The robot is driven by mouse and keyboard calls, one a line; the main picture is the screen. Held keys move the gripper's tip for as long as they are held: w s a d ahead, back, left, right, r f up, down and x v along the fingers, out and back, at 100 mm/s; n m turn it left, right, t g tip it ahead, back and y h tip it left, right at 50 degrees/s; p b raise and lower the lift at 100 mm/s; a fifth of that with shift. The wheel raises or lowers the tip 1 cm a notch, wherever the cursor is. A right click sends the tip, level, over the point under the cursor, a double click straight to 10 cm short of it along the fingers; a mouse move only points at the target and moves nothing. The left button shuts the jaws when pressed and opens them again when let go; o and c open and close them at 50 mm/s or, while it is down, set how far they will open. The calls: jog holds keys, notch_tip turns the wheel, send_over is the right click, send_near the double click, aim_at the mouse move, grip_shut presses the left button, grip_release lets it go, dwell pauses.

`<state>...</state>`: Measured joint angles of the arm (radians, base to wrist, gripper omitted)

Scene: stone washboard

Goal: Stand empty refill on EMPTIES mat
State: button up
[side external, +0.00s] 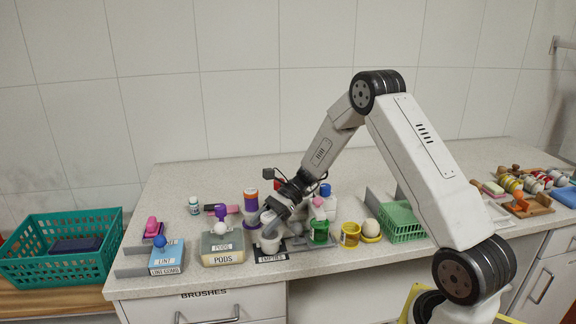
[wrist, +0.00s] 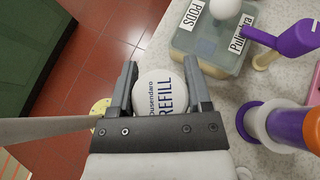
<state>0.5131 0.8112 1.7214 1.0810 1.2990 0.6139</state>
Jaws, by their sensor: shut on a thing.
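My gripper (wrist: 168,98) is shut on the white refill (wrist: 160,92), its jaws on either side. The refill's top faces the wrist camera and has blue REFILL lettering. In the side view my gripper (side external: 271,226) points down near the counter's front edge. The refill (side external: 270,244) shows white below the jaws, upright or nearly so. The dark EMPTIES mat (side external: 272,258), with its white label, lies directly below it. I cannot tell whether the refill touches the mat. The mat is not visible in the wrist view.
The PODS box (side external: 222,248) stands just left of my gripper. A purple-and-orange bottle (side external: 251,200) stands behind it. A green jar (side external: 320,231) and a yellow jar (side external: 350,234) stand to the right. A blue-topped lint box (side external: 166,256) and teal basket (side external: 65,245) are farther left.

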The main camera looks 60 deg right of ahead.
jog(key=shift+f, duration=0.1)
jog(key=o, duration=1.3)
jog(key=shift+d, duration=0.1)
jog(key=shift+v, duration=3.85)
